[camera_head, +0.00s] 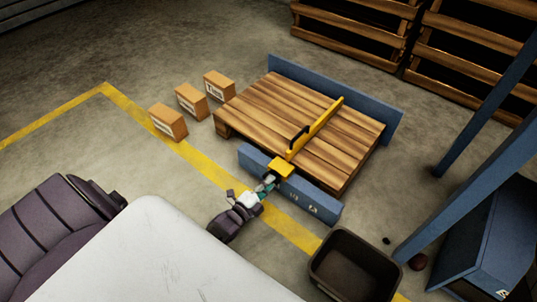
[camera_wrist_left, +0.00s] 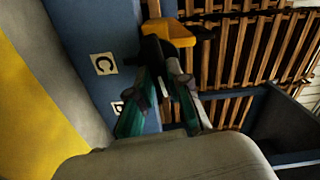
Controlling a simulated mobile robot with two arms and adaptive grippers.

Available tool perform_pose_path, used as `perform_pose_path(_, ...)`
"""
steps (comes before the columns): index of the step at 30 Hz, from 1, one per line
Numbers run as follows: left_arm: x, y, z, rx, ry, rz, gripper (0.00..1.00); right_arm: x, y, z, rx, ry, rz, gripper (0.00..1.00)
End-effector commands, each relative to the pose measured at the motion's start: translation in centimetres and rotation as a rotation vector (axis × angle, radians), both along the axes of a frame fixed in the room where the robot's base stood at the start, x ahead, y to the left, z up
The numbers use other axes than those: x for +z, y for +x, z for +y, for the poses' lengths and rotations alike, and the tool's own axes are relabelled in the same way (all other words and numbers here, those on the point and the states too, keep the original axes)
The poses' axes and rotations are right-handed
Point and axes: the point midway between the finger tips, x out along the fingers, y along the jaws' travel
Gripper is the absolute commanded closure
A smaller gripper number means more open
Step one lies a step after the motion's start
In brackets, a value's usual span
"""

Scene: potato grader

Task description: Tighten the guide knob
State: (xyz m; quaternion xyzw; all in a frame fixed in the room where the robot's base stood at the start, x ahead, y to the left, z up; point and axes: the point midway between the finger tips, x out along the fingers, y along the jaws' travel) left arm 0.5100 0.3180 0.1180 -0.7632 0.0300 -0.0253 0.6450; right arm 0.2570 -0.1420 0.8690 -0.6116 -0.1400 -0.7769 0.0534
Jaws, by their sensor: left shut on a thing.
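A yellow guide (camera_head: 318,127) lies across the slatted wooden deck (camera_head: 262,103), with a black handle standing on it. Its yellow end block (camera_head: 282,167) sits over the blue front rail (camera_head: 322,205); the block also shows at the top of the left wrist view (camera_wrist_left: 170,32). My left gripper (camera_head: 268,183) is at the near side of this block, at the rail. In the left wrist view its green-padded fingers (camera_wrist_left: 165,72) close on a dark knob (camera_wrist_left: 154,50) just below the yellow block. The fingers partly hide the knob. My right gripper is not in view.
Labels C (camera_wrist_left: 104,64) and another mark the rail. Several cardboard boxes (camera_head: 168,121) stand left of the deck. A black bin (camera_head: 352,268) stands at the front right, near a blue post (camera_head: 462,148). Pallets (camera_head: 350,30) stand behind.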

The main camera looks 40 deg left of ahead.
Motion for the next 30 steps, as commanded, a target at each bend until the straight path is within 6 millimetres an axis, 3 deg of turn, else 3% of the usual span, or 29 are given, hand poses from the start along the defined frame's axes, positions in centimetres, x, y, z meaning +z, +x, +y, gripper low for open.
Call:
perform_pose_path(12, -0.26, -0.08, -0.04, 0.000, 0.166, -0.010, 1.00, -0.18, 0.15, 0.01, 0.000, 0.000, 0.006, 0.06)
perform_pose_path(27, -0.26, -0.07, 0.00, -0.001, 0.186, -0.011, 1.00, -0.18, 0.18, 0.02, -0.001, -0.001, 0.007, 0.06)
perform_pose_path(28, -0.26, -0.07, 0.00, -0.001, 0.186, -0.011, 0.81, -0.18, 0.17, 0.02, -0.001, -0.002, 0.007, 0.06)
perform_pose_path(30, -0.25, -0.07, 0.00, -0.001, 0.186, -0.011, 0.69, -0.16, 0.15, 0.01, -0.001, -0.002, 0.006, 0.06)
